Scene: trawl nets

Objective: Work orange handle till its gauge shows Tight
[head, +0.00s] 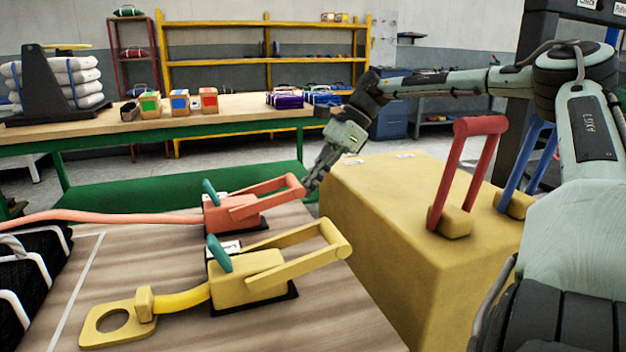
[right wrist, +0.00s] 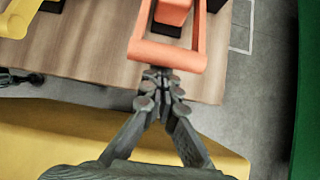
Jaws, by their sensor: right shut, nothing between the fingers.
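An orange ratchet (head: 232,213) with a teal lever (head: 210,191) sits on the wooden table, an orange strap running left from it. Its orange handle (head: 268,188) is a looped frame tilted up towards the right. In the right wrist view the handle's crossbar (right wrist: 167,54) lies just ahead of my fingertips. A small pale plate (head: 222,197) beside the ratchet is too small to read. My right gripper (head: 313,180) is shut and empty right by the handle's end; it also shows in the right wrist view (right wrist: 161,88). I cannot tell whether it touches the bar.
A yellow ratchet (head: 250,277) with a similar handle stands nearer on the table (head: 180,330). A yellow block (head: 400,215) with red (head: 470,165) and blue (head: 525,170) handles stands to the right. A workbench (head: 235,105) with small boxes is behind.

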